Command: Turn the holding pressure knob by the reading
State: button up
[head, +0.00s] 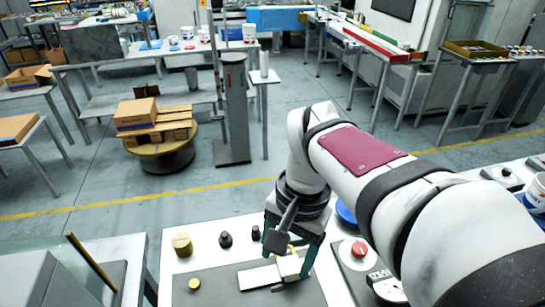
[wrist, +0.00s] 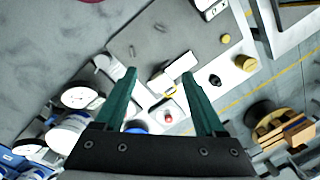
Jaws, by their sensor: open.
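My gripper (head: 291,258) is open, pointing down above the bench; its fingers are spread in the wrist view (wrist: 158,75). Between and below them is a small white block (head: 289,267), which shows a yellow edge in the wrist view (wrist: 170,91). A white strip (head: 259,277) lies beside it on the grey mat. A black knob-like part (head: 225,239) stands left of the gripper, also seen in the wrist view (wrist: 214,80). A smaller dark one (head: 255,233) stands beside it. Which is the holding pressure knob is unclear. A round white dial (wrist: 79,95) is too small to read.
A red button (head: 358,249) on a pale base stands right of the gripper. A yellow cylinder (head: 182,245) and a smaller yellow disc (head: 194,285) stand at the left. A blue round thing (head: 345,212) is partly hidden behind my arm.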

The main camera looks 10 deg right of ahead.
jog(key=w+d+f+m, duration=0.2)
jog(key=w+d, duration=0.2)
jog(key=w, duration=0.4)
jog(key=w+d+f+m+h, duration=0.1)
jog(key=w+d+f+m, duration=0.25)
jog(key=w, duration=0.55)
jog(key=w+d+f+m, duration=0.2)
jog(key=w+d, duration=0.3)
jog(key=w, duration=0.3)
jog(key=f, duration=1.6)
jog(key=shift+w, duration=0.2)
grip_shut()
